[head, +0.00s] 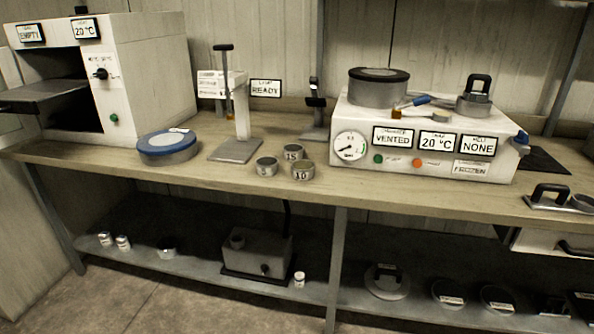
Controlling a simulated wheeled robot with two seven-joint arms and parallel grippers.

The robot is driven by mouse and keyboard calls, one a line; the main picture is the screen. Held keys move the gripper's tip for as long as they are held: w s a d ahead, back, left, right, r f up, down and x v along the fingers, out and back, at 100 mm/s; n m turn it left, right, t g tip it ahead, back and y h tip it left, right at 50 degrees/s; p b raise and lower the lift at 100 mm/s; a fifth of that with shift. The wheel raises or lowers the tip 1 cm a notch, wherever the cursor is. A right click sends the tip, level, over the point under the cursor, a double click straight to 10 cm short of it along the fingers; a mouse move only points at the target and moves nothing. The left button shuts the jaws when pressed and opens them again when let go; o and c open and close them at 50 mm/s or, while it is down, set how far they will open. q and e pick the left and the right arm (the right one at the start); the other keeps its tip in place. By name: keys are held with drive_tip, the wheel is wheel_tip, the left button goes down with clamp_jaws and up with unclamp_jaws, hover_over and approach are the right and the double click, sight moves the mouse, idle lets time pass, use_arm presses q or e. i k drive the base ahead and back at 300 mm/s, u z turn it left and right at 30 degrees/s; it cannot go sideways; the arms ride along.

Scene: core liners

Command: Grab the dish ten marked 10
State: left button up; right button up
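The dish marked 10 (302,171) is a small round metal dish on the wooden bench top, near its front edge. It stands in a cluster with a dish marked 15 (293,153) just behind it and a third small dish (266,166) to its left, whose mark is too small to read surely. All of them are upright. Neither of my grippers shows in the head view.
A press stand (236,149) and a blue-rimmed round container (168,147) stand left of the dishes. A white chamber unit (425,140) stands to the right. An open oven (110,75) is at far left. A shelf (200,284) below holds several items.

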sight(302, 169)
drive_tip(key=u, duration=1.05)
drive_tip(key=i, duration=0.9)
drive_tip(key=z, duration=0.5)
